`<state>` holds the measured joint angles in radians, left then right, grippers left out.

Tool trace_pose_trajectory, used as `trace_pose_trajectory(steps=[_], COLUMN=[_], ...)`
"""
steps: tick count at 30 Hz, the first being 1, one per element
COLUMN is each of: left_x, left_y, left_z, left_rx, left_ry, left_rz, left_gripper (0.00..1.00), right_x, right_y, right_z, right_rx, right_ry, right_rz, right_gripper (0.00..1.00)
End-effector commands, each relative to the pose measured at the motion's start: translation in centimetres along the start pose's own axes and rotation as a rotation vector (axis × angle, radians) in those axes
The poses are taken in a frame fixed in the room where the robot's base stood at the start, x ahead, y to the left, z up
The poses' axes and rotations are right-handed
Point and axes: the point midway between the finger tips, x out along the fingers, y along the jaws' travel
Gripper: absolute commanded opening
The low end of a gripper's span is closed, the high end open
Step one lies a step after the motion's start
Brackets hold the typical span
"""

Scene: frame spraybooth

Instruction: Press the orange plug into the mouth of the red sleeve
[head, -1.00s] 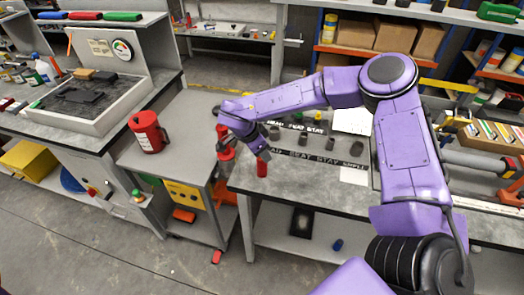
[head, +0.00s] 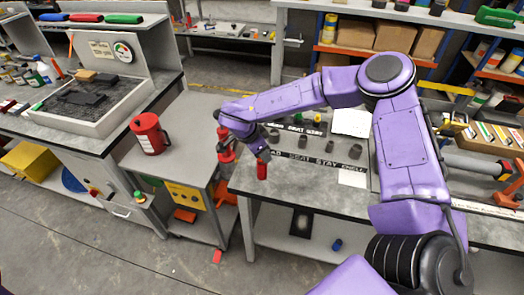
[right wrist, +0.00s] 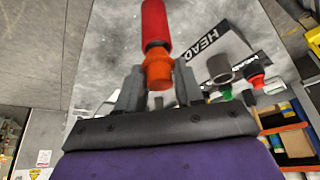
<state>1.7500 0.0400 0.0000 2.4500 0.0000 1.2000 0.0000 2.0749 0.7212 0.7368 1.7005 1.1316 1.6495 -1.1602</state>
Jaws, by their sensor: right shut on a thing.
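The red sleeve (head: 262,170) stands upright near the left front corner of the grey bench (head: 300,180). It also shows at the top of the right wrist view (right wrist: 155,25). My right gripper (right wrist: 158,82) is shut on the orange plug (right wrist: 158,70), with one grey finger on each side. The plug lines up with the near end of the sleeve and appears to meet it; how deep it sits I cannot tell. In the head view my right gripper (head: 262,150) is just above the sleeve and the plug is hidden. My left gripper is not in view.
Several dark grey cylindrical pieces (head: 303,141) stand on the bench right of the sleeve, beside black lettered strips (head: 315,160). A grey cart (head: 195,125) with a red can (head: 150,133) stands to the left. Bare bench surface lies around the sleeve.

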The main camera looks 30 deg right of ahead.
Motion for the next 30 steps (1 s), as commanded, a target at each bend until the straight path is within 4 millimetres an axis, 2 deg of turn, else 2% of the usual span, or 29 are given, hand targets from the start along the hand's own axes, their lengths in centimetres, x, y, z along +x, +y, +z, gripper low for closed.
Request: trace_pose_trajectory(steps=[30], left_x=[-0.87], left_y=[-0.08], left_z=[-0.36], left_rx=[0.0], left_ry=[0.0], left_rz=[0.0], left_gripper=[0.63], right_x=[-0.03], right_y=[0.01], right_z=[0.06], right_rx=[-0.001], right_ry=[0.0], right_rz=[-0.002], right_gripper=[0.07])
